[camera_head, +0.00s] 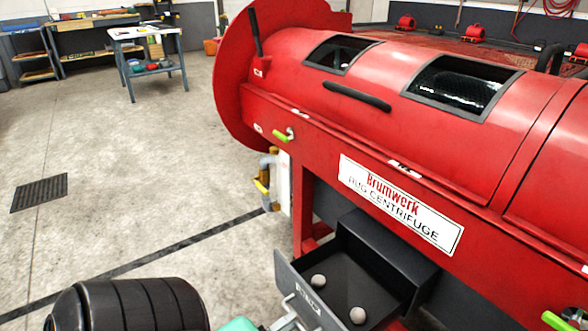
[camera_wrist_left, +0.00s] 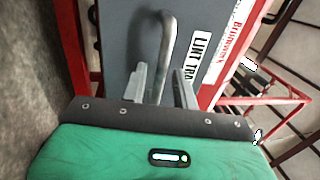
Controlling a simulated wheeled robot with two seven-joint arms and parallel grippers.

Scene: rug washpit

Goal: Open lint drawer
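The lint drawer (camera_head: 376,284) is a dark grey box below the red rug centrifuge (camera_head: 330,110). It stands pulled out, with its inside showing and two pale balls (camera_head: 357,315) lying in it. In the left wrist view, its grey front (camera_wrist_left: 120,45) carries a partly hidden "LINT TRA…" label (camera_wrist_left: 200,50) and a curved metal handle (camera_wrist_left: 167,40). My left gripper (camera_wrist_left: 160,85) has the handle between its two fingers, close on both sides, and appears shut on it. In the head view, the green body of my left gripper shows only partly at the bottom edge.
A small table (camera_head: 145,34) and a workbench (camera_head: 90,42) stand far back left. A floor grate (camera_head: 39,193) lies at the left. The concrete floor left of the centrifuge is mostly clear.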

